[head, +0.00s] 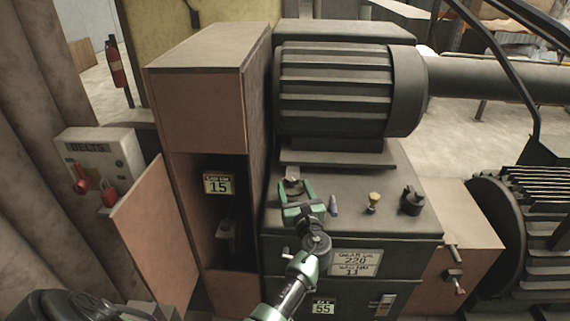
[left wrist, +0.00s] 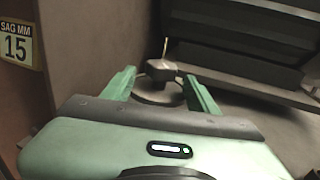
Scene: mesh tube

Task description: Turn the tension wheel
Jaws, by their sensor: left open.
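A dark round knob with a thin upright pointer (left wrist: 161,68) stands on the machine top in the left wrist view; it looks like the tension wheel. My left gripper (left wrist: 160,80) is open, its green fingers on either side of it. I cannot tell whether they touch it. In the head view my left gripper (head: 294,192) is over the left part of the machine top, below the motor, and its fingers mostly hide the knob. The right gripper is not in view.
A ribbed motor (head: 335,90) stands behind. A brass piece (head: 373,200) and black knob (head: 412,201) stand to the right. A crank (head: 455,275) sticks out at right.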

